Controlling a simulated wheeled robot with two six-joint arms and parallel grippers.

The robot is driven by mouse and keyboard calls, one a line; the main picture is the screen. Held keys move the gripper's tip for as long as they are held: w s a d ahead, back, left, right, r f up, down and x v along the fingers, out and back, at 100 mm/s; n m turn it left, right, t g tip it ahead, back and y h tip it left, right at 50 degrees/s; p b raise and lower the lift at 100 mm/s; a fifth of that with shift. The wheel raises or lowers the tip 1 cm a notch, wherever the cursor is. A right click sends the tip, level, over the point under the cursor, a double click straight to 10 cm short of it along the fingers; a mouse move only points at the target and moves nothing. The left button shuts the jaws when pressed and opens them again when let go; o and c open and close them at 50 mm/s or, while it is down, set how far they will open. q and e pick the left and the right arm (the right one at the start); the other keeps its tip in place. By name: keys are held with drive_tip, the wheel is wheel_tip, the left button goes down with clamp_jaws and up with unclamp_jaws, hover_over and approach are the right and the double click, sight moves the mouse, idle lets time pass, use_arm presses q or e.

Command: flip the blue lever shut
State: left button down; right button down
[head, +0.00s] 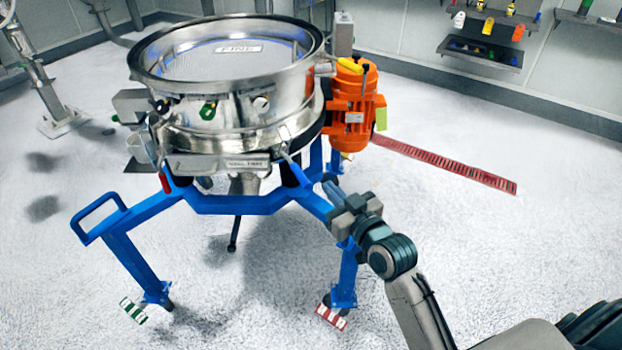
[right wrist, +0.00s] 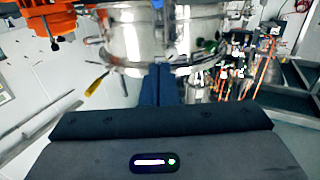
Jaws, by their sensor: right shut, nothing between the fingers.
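The steel sifter (head: 235,95) with a round mesh top stands on a blue frame (head: 235,204). A thin pale-blue lever (head: 295,165) shows at the sifter's lower front right, slanting down towards the frame; I cannot tell its exact position. My right gripper (head: 329,188) is shut and empty, just right of the lever and close to the frame's right leg; I cannot tell whether it touches anything. In the right wrist view its closed fingers (right wrist: 163,84) point at the sifter's lower steel wall (right wrist: 150,42). My left gripper is not in view.
An orange motor (head: 354,100) is mounted on the sifter's right side, above my right gripper. A red lever (head: 165,182) hangs at the front left. A blue handle loop (head: 97,217) juts out left. The pale floor to the right is mostly clear.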

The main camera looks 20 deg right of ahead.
sight(307, 182)
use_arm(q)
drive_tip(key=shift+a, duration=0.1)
use_arm(e)
drive_tip(key=shift+w+f, duration=0.1)
drive_tip(key=shift+w, duration=0.1)
